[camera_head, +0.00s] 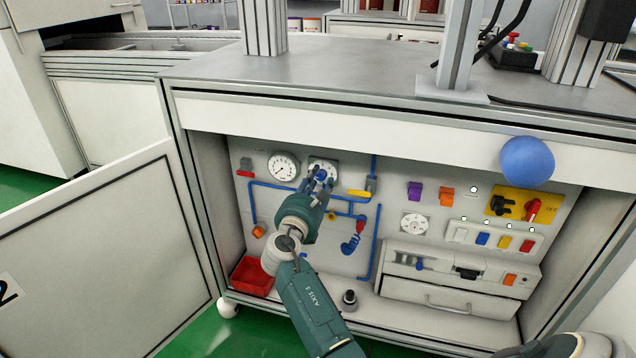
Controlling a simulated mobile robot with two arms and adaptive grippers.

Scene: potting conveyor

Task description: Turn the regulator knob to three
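A white dial with a round centre (415,223) sits further right on the panel, clear of the gripper.
Another gauge (283,167) is left of the gripper, and blue pipes (376,240) run around it. A red bin (253,277) and a drawer unit (455,302) stand below. The cabinet door (100,255) is open at left. A blue ball (527,160) is at upper right.

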